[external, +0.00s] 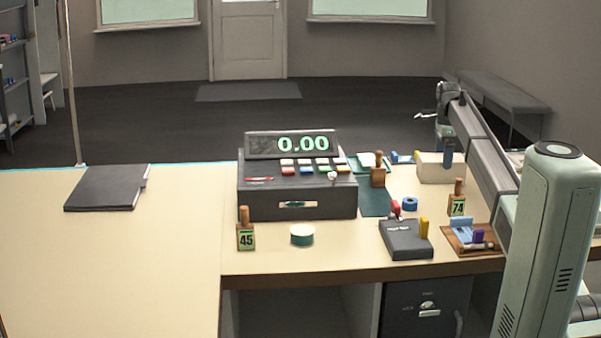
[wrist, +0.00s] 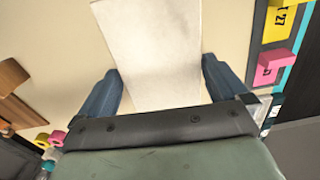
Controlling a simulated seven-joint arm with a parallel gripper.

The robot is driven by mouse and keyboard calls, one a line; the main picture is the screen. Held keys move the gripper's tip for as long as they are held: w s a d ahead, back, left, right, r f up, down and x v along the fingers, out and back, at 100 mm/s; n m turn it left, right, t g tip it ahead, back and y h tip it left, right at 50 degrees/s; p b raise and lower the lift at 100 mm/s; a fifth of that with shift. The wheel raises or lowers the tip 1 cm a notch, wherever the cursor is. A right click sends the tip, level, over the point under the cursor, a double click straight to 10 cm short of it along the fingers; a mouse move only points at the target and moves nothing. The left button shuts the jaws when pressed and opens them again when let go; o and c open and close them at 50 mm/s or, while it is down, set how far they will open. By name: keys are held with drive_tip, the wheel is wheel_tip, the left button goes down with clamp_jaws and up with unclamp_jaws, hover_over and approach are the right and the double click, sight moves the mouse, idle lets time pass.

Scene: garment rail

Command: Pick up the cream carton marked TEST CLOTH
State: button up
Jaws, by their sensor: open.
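A cream carton (external: 431,169) lies on the counter at the back right in the external view. A plain cream surface (wrist: 155,45), which appears to be this carton, fills the top middle of the wrist view. No TEST CLOTH marking can be read. My gripper (external: 448,158) is at the carton's right part, with a blue-grey finger against or in front of its near side. In the wrist view my gripper (wrist: 160,88) is open, with one finger on each side of the cream surface. Contact between fingers and carton cannot be told.
A cash register (external: 297,190) stands left of the carton, with a wooden-handled stamp (external: 378,176) between them. A stamp marked 74 (external: 457,205), a blue tape roll (external: 410,204) and a black box (external: 405,240) are nearer. Yellow (wrist: 283,22) and pink (wrist: 270,68) tags show right. The left counter is mostly clear.

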drive_tip(key=shift+a+f, duration=0.15)
drive_tip(key=shift+f, duration=1.75)
drive_tip(key=shift+c, duration=0.5)
drive_tip(key=c, duration=0.7)
drive_tip(key=shift+r, duration=0.15)
